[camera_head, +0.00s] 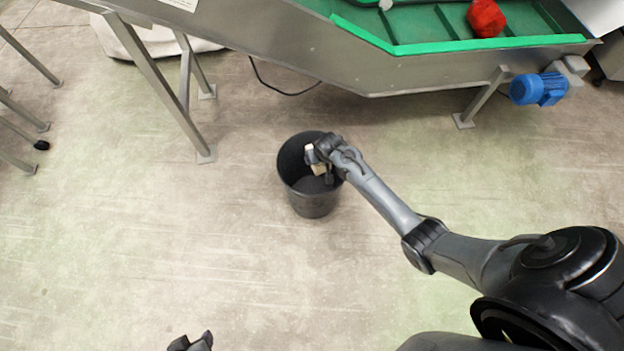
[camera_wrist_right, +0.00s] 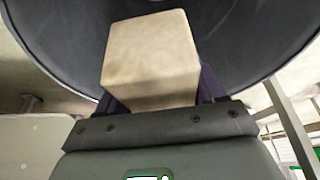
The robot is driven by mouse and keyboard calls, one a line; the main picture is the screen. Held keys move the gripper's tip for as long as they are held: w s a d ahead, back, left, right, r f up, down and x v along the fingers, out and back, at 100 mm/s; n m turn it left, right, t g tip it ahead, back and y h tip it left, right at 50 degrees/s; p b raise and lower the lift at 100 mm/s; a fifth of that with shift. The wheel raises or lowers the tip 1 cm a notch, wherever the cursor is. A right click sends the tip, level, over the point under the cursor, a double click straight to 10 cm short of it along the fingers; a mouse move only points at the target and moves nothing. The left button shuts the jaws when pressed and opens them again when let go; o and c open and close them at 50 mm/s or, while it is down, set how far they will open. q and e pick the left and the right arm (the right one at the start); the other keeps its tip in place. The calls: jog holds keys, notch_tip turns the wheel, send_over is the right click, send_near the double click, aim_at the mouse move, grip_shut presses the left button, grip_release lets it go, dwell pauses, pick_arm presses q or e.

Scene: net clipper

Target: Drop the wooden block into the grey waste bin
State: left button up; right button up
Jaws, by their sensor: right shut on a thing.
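The wooden block (camera_head: 318,169) is a pale tan piece held over the mouth of the grey waste bin (camera_head: 312,204). In the right wrist view the block (camera_wrist_right: 152,62) is large and close, with the bin's dark inner wall (camera_wrist_right: 240,35) behind it. My right gripper (camera_head: 318,160) is shut on the block at the bin's opening. In the right wrist view the gripper (camera_wrist_right: 155,100) grips the block, and its fingers are partly hidden by it. My left gripper (camera_head: 192,343) shows only in part at the bottom edge, its jaws unclear.
A metal conveyor (camera_head: 330,55) with a green belt runs across the top and carries a red object (camera_head: 486,17). Its legs stand on the floor left and right of the bin. A blue motor (camera_head: 538,89) is at right. Floor around the bin is clear.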

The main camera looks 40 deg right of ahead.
jog(key=o, duration=1.2)
jog(key=p+v, duration=0.7)
jog(key=v, duration=0.3)
jog(key=shift+s+r, duration=0.2)
jog(key=shift+r, duration=0.2)
